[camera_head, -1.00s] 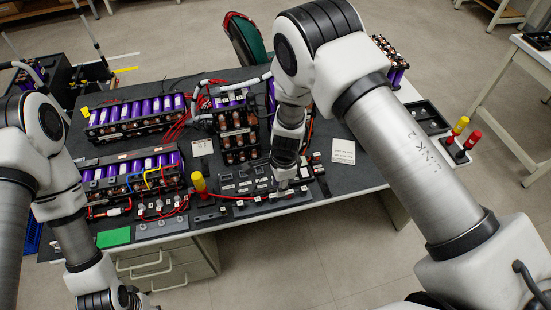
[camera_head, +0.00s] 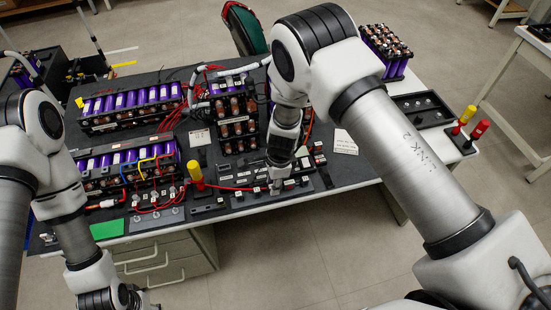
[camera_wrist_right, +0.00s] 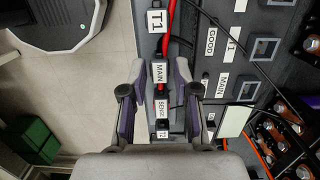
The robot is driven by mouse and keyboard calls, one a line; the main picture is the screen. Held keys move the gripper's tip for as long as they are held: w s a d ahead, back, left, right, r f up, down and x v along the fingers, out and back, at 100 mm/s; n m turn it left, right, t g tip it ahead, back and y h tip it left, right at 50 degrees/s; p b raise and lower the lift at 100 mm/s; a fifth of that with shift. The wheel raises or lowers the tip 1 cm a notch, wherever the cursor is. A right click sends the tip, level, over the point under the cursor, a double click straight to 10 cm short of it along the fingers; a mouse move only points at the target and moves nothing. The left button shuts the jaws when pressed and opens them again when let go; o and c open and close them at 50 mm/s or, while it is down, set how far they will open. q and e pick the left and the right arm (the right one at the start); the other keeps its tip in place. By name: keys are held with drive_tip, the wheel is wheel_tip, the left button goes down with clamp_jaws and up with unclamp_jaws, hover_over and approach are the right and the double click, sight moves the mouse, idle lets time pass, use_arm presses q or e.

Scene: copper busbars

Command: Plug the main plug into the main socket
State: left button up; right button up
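The main plug (camera_wrist_right: 160,72), a dark plug with a white MAIN label on a red cable, lies in a row of labelled parts at the bench's front strip in the right wrist view. My right gripper (camera_wrist_right: 160,84) is open, with one finger on each side of the row and visible gaps to the plug. In the head view my right gripper (camera_head: 277,182) is low over the front strip and hides the plug. The main socket (camera_wrist_right: 246,85), a dark square opening beside a MAIN label, is to the right of the gripper. My left gripper (camera_head: 128,300) is at the bottom left, its fingers unclear.
A SENSE plug (camera_wrist_right: 162,112) sits behind the main plug, close between the fingers. Battery modules (camera_head: 130,106) with purple cells, a yellow-handled post (camera_head: 196,173) and red cables stand to the left. A black tray (camera_head: 421,108) lies right. A thin black cable crosses near the sockets.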

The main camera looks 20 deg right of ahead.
clamp_jaws()
wheel_tip(320, 180, up, 4)
drive_tip(key=p, duration=0.3)
drive_tip(key=shift+r+p, duration=0.2)
drive_tip(key=shift+p, duration=0.2)
wheel_tip(320, 180, up, 3)
drive_tip(key=p, duration=0.2)
drive_tip(key=shift+r+p, duration=0.15)
drive_tip(key=shift+p, duration=0.2)
